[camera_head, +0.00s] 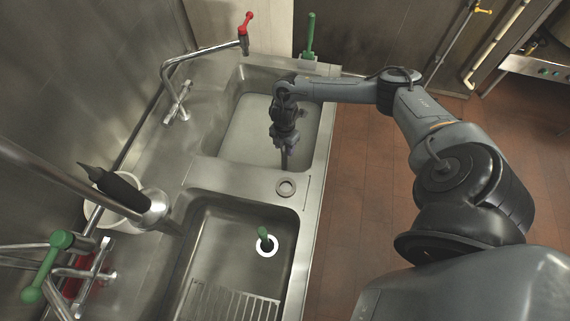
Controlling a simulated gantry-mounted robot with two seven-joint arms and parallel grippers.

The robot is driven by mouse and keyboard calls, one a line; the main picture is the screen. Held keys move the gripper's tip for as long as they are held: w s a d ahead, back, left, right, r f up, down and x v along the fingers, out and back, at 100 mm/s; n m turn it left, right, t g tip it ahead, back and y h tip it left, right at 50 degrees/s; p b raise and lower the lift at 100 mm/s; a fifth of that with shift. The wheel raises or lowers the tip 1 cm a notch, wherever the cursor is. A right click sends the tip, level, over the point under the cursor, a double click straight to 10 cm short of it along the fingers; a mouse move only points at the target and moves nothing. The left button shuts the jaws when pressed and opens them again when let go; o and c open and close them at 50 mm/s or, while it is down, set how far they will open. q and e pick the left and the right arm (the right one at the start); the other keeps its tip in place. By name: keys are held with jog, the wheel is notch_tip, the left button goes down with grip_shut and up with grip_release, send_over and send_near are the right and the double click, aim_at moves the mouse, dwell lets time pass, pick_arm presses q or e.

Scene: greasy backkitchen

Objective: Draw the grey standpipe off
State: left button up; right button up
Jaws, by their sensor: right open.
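My right gripper (285,148) points down over the far basin (240,139), which looks filled with cloudy grey water. The gripper is open. A thin dark grey upright shape shows just below its jaws. It is too small to tell whether this is the grey standpipe or a finger, so I cannot make out the standpipe for certain. In the near basin (216,234), a green plug or short pipe (263,234) stands at a pale ring around the drain. My left gripper is not in view.
A red-handled tap (244,33) reaches over the far basin's back edge. A green upright handle (310,36) stands at the far right sink corner. A black-gripped sprayer (121,189) and green-handled taps (61,240) crowd the left. The tiled floor right of the sink is clear.

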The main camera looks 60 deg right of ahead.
jog(key=shift+c, duration=0.5)
grip_shut()
jog(key=shift+r+p, duration=0.3)
jog(key=shift+r, duration=0.05)
jog(key=shift+r+p, duration=2.5)
jog(key=shift+r, duration=0.1)
